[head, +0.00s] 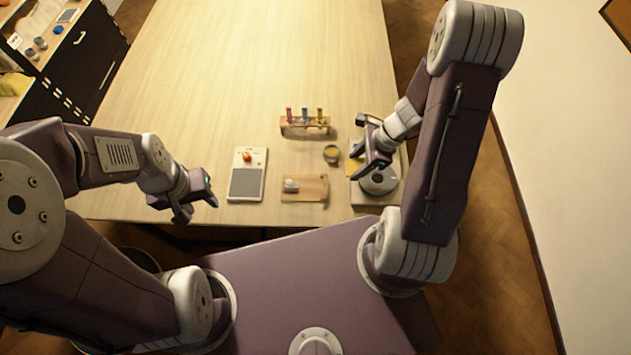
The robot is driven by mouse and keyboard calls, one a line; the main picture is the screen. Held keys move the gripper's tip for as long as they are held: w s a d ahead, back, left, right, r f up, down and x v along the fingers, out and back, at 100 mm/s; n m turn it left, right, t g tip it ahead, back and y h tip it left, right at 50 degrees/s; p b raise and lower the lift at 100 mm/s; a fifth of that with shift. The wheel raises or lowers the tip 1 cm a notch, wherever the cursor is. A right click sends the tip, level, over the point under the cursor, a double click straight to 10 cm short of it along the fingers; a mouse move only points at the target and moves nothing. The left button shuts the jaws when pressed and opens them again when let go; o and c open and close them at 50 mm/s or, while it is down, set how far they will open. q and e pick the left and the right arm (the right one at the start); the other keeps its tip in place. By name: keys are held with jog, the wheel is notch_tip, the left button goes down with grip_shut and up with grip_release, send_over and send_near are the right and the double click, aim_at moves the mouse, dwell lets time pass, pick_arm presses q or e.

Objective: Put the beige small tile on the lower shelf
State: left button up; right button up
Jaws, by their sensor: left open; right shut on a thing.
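My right gripper (366,142) is over the back left part of a pale board (360,199) at the table's right front. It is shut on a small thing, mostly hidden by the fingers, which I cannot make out. A yellow patch shows beside the fingers. My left gripper (197,202) is open and empty at the table's front left edge. A small pale tile-like piece (291,185) lies on a wooden board (316,187); I cannot tell if it is the beige small tile. A shelf unit (85,50) stands at the far left, with a lower wooden surface (8,104) partly cut off.
A round grey disc (379,181) sits on the pale board. A rack (305,125) with several coloured vials, a small pot (331,154) and a white-framed grey panel (247,175) with an orange item on it stand nearby. The table's (220,70) back half is clear.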

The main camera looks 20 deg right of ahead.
jog(key=shift+w+f, duration=0.1)
jog(key=shift+a+f, duration=0.15)
jog(key=a+f+b, duration=0.1)
jog(key=a+f, duration=0.1)
jog(key=a, duration=0.1)
jog(key=w+a+f, duration=0.1)
jog(key=a+f, duration=0.1)
jog(key=a, duration=0.2)
jog(key=w+a+f+b, duration=0.1)
jog(key=a+f, duration=0.1)
jog(key=a, duration=0.2)
jog(key=shift+w+a+f+b, duration=0.15)
jog(key=shift+w+f+b, duration=0.15)
jog(key=shift+f, duration=0.1)
jog(key=f, duration=0.2)
jog(key=f+b, duration=0.1)
jog(key=shift+s, duration=0.25)
jog(key=shift+f, duration=0.25)
jog(key=shift+w, duration=0.2)
